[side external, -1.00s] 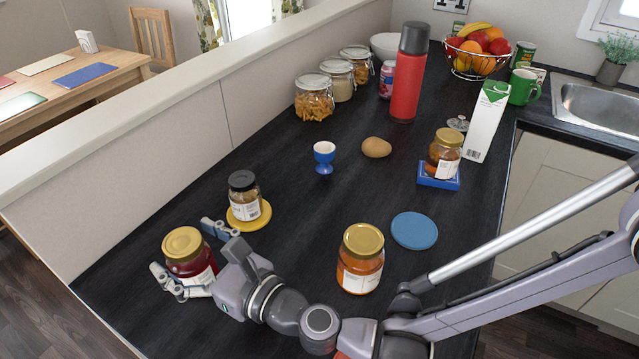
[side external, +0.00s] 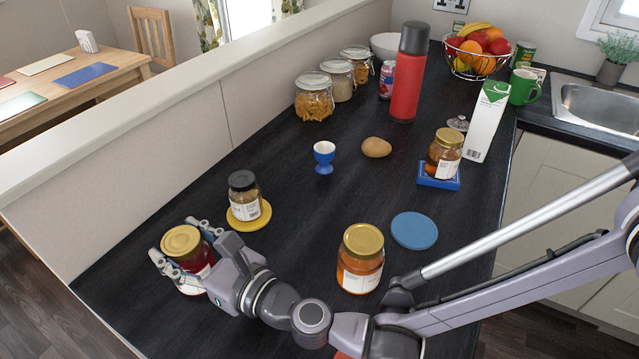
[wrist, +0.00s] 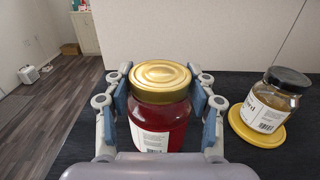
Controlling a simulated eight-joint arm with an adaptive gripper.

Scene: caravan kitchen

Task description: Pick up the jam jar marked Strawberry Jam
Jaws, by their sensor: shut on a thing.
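A jar of red jam with a gold lid (side external: 182,241) stands upright at the near left of the dark counter. Its white label faces partly towards my wrist, and its wording is too small to read. In the wrist view the red jar (wrist: 161,112) sits between both fingers. My gripper (side external: 180,253) is shut on this jar, one finger on each side just below the lid; it also shows in the wrist view (wrist: 160,105). I cannot tell a gap between the jar and the counter. A jar of orange contents with a gold lid (side external: 361,259) stands to the right.
A black-lidded jar (side external: 243,196) stands on a yellow coaster (side external: 263,216) close beside my gripper. A blue coaster (side external: 414,231) lies empty. Another jar (side external: 443,155) stands on a blue block (side external: 438,181). An egg cup (side external: 324,157) and potato (side external: 376,147) are mid-counter. The low wall (side external: 150,150) borders the left.

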